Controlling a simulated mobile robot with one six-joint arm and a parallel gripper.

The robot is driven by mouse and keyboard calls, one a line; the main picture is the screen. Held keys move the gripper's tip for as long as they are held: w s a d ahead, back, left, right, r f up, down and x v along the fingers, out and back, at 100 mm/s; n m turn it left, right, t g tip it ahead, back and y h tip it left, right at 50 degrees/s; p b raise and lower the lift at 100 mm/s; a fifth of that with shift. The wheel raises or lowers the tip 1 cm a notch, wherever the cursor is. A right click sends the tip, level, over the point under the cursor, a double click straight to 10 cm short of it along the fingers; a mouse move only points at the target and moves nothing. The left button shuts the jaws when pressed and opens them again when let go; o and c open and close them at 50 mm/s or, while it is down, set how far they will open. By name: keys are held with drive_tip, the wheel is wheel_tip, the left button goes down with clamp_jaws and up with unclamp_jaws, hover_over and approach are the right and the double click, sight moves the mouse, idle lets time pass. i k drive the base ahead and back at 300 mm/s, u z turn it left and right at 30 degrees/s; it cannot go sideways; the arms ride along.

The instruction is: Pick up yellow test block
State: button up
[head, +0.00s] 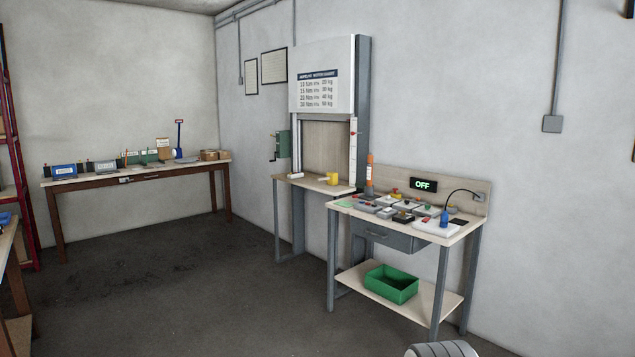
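A small yellow object (332,178) stands on the narrow light wooden bench (297,181) below the tall shutter display. It looks rounded, with a small part sticking out on its left, and is too small to tell whether it is the test block or a mug. No other clearly yellow block shows. My gripper is not in view; only a grey rounded part, probably of my own arm, shows at the bottom edge, well in front of the benches.
A workbench (455,234) holds several switch boxes, an orange-and-white tube (370,172) and an "OFF" display (423,185). A green crate (391,284) sits on its lower shelf. A long table (135,174) stands at the back left. The dark floor between is clear.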

sight(332, 177)
drive_tip(key=u, duration=0.4)
drive_tip(key=i, duration=2.4)
drive_tip(key=u, duration=0.35)
drive_tip(key=i, duration=1.6)
drive_tip(key=z, duration=0.3)
drive_tip(key=i, duration=1.7)
drive_tip(key=z, duration=0.95)
drive_tip(key=i, duration=1.8)
drive_tip(key=z, duration=0.6)
drive_tip(key=k, duration=0.7)
drive_tip(key=z, duration=0.4)
drive_tip(key=i, duration=0.25)
drive_tip(key=u, duration=0.25)
